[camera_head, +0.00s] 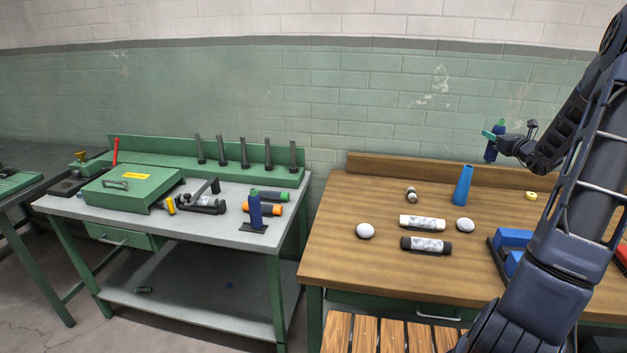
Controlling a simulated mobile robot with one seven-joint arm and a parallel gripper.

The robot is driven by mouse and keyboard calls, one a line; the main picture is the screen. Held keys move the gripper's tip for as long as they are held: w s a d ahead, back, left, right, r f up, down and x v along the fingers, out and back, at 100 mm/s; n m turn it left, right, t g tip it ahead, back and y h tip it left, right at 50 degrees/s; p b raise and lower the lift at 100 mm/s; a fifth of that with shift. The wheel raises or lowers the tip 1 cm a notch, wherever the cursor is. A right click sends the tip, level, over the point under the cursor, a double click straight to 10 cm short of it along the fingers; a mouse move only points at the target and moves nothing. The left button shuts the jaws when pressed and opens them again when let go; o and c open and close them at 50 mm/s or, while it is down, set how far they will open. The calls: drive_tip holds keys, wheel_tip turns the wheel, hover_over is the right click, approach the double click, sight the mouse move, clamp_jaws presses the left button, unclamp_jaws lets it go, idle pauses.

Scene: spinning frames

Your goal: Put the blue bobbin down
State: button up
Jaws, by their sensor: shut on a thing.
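My gripper (494,137) is at the upper right, in front of the green wall and above the back of the wooden bench. It is shut on a dark blue bobbin (490,152) with a green top, held roughly upright in the air. The fingers and the small size hide part of it. A similar dark blue bobbin (255,211) with a green top stands upright on a dark base on the left metal table, well away from my gripper.
The wooden bench (340,259) holds a blue cone (462,186), white balls, white-wrapped and dark-ended rolls, and a blue block (512,239). The left table (195,226) has a row of dark pegs (244,153), a green box (128,190), and green and orange cylinders. The bench's left front is clear.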

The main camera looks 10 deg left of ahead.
drive_tip(key=w+a+n+g+y, duration=0.3)
drive_tip(key=a+n+g+y, duration=0.1)
drive_tip(key=a, duration=1.4)
drive_tip(key=w+a+n+g+y, duration=0.3)
drive_tip(key=a+g+y, duration=0.1)
drive_tip(key=a, duration=1.5)
drive_tip(key=s+a+n+g+y, duration=0.1)
drive_tip(key=s+a+n+g, duration=0.25)
drive_tip(key=a, duration=0.85)
drive_tip(key=s+a+n+g+y, duration=0.15)
drive_tip(key=a+g, duration=0.25)
drive_tip(key=a, duration=0.8)
drive_tip(key=s+a+f+n+g+h, duration=0.2)
drive_tip(key=s+a+n+g, duration=0.25)
drive_tip(key=s+a, duration=1.1)
drive_tip(key=s+a+f+n+g+h, duration=0.1)
drive_tip(key=s+a+n+g+h, duration=0.35)
drive_tip(key=s+a, duration=1.1)
drive_tip(key=w+a+f+m+y, duration=0.1)
drive_tip(key=w+f, duration=0.1)
drive_tip(key=f, duration=0.7)
drive_tip(key=w+a+f+g+y, duration=0.1)
drive_tip(key=a+f, duration=0.1)
drive_tip(key=f, duration=0.8)
drive_tip(key=shift+w+f+m+y, duration=0.25)
drive_tip(key=shift+w+m+y, duration=0.15)
drive_tip(key=shift+f+g, duration=0.15)
drive_tip(key=shift+g, duration=0.1)
